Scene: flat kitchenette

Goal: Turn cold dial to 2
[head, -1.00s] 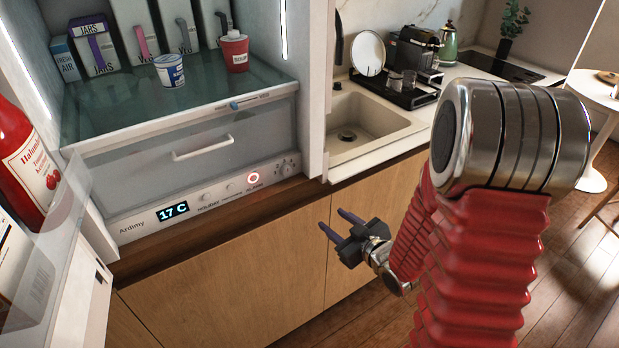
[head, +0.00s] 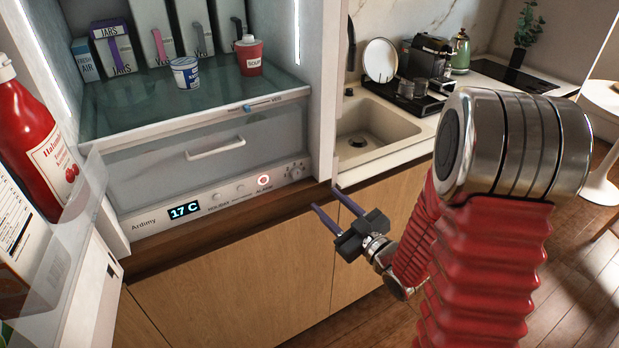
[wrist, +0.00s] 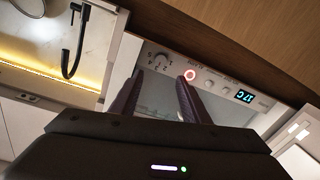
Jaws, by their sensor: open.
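The fridge's control panel (head: 150,219) runs along its bottom edge. It has a display reading 17 C (head: 185,211), small knobs and a red glowing ring (head: 264,180). A dial with marks around it (head: 296,172) sits at the panel's right end; I take it for the cold dial. In the wrist view the dial (wrist: 158,62) shows beyond and between my fingertips, its setting too small to read. My gripper (head: 325,199) is open and empty, below and right of the dial, in front of the wooden cabinet. It also shows in the wrist view (wrist: 159,78), apart from the dial.
The fridge drawer with a white handle (head: 215,149) is above the panel. The open fridge door with a red bottle (head: 35,145) stands at left. The wooden ledge (head: 215,232) lies just below the panel. The sink (head: 375,132) is to the right.

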